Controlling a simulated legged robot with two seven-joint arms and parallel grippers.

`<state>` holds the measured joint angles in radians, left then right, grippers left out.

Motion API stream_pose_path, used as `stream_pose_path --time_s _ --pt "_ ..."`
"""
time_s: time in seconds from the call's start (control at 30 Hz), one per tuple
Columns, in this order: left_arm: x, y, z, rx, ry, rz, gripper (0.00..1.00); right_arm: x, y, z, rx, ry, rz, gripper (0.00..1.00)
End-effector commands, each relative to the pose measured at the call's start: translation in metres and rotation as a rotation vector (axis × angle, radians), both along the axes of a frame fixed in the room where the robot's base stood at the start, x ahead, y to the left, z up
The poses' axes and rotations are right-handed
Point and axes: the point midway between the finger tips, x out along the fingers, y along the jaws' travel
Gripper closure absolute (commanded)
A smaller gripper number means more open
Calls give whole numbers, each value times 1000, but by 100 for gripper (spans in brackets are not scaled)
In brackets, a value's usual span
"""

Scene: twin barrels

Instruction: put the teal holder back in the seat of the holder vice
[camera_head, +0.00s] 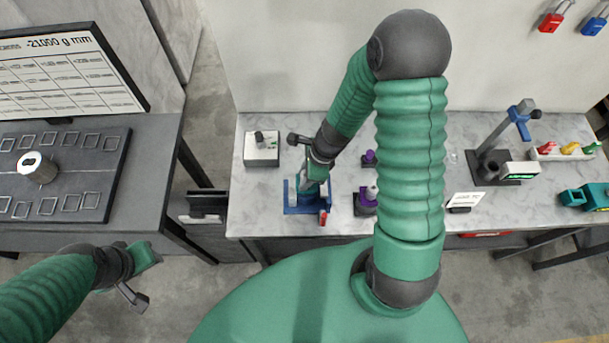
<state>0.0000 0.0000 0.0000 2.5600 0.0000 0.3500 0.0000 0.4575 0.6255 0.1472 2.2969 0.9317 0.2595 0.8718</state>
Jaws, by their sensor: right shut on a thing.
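The blue holder vice (291,207) stands on the marble bench, left of the middle of the view. My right gripper (317,178) comes down from above onto the vice and is shut on a small teal piece, which I take for the teal holder (304,184). The holder is mostly hidden by the gripper and is at the vice; I cannot tell whether it is in the seat or just above it. My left gripper (148,256) is low on the left, apart from everything; its fingers are too unclear to tell open from shut.
A white box with a dark knob (262,150) stands left of the vice. Further right are a blue-armed stand (500,170), colored pieces on a rack and a teal device (585,197). A dark table (150,165) is at left.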

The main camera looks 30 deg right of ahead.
Motion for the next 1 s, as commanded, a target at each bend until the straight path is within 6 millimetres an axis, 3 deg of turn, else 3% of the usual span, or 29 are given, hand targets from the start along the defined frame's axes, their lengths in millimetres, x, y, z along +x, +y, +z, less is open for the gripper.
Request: stream_pose_path --time_s 0.5,1.0 --pt "0 0 25 0 0 0 64 0 0 26 0 -1 0 100" --pt "0 0 25 0 0 0 64 0 0 26 0 -1 0 100"
